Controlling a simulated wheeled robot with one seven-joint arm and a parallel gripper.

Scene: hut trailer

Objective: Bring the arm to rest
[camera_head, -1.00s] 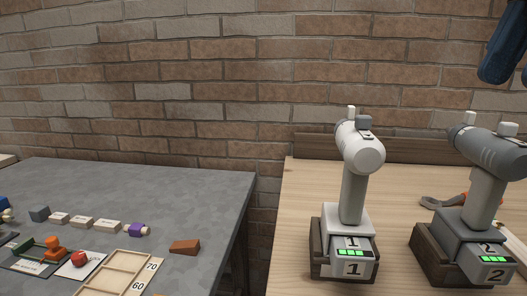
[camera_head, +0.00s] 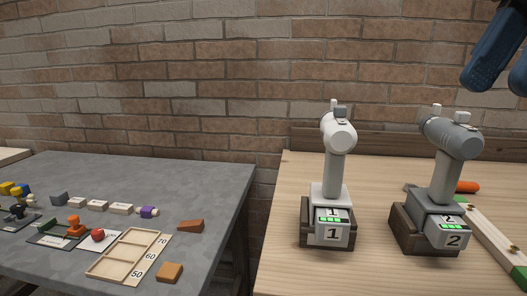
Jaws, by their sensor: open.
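My gripper (camera_head: 500,85) shows at the upper right edge as two dark blue fingers with a gap between them. It is open, and nothing shows between the fingers. It hangs in the air above the right end of the wooden bench (camera_head: 285,265), over the grey drill. The rest of my arm is out of the picture.
A white drill (camera_head: 337,150) and a grey drill (camera_head: 449,160) stand upright in numbered blocks on the bench. The grey table (camera_head: 150,180) holds a wooden tray (camera_head: 113,238) and several small pieces. A brick wall stands behind.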

